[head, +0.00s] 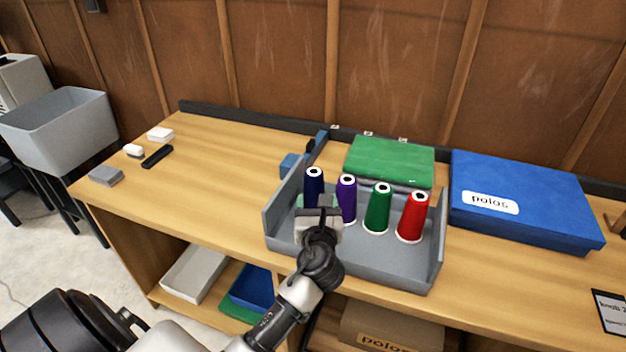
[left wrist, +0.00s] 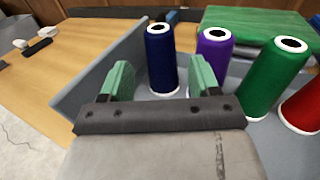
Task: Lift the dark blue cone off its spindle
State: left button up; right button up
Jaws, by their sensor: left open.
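The dark blue cone (head: 314,183) stands upright at the left end of a row of cones in a grey tray (head: 375,268). In the left wrist view the dark blue cone (left wrist: 161,62) is ahead of my left gripper (left wrist: 160,82), between the lines of its two green fingers. My left gripper (head: 318,207) is open and empty, close in front of the cone, and hides its lower part in the head view. The spindle under the cone cannot be seen. My right gripper is not in view.
Purple (head: 347,200), green (head: 380,209) and red (head: 412,217) cones stand to the right in the tray. The tray's left wall (head: 272,208) is near my gripper. The left tabletop is mostly clear.

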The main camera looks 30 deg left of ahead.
aim_at(314, 178)
pick_arm(q)
jog(key=x, duration=0.5)
jog(key=shift+w+r, duration=0.1)
jog(key=shift+r, duration=0.05)
jog(key=shift+w+a, duration=0.25)
jog(key=x, duration=0.4)
jog(key=shift+a, duration=0.2)
jog(key=shift+w+a, duration=0.2)
jog(key=shift+w, duration=0.15)
jog(key=shift+w+a, duration=0.1)
jog(key=c, duration=1)
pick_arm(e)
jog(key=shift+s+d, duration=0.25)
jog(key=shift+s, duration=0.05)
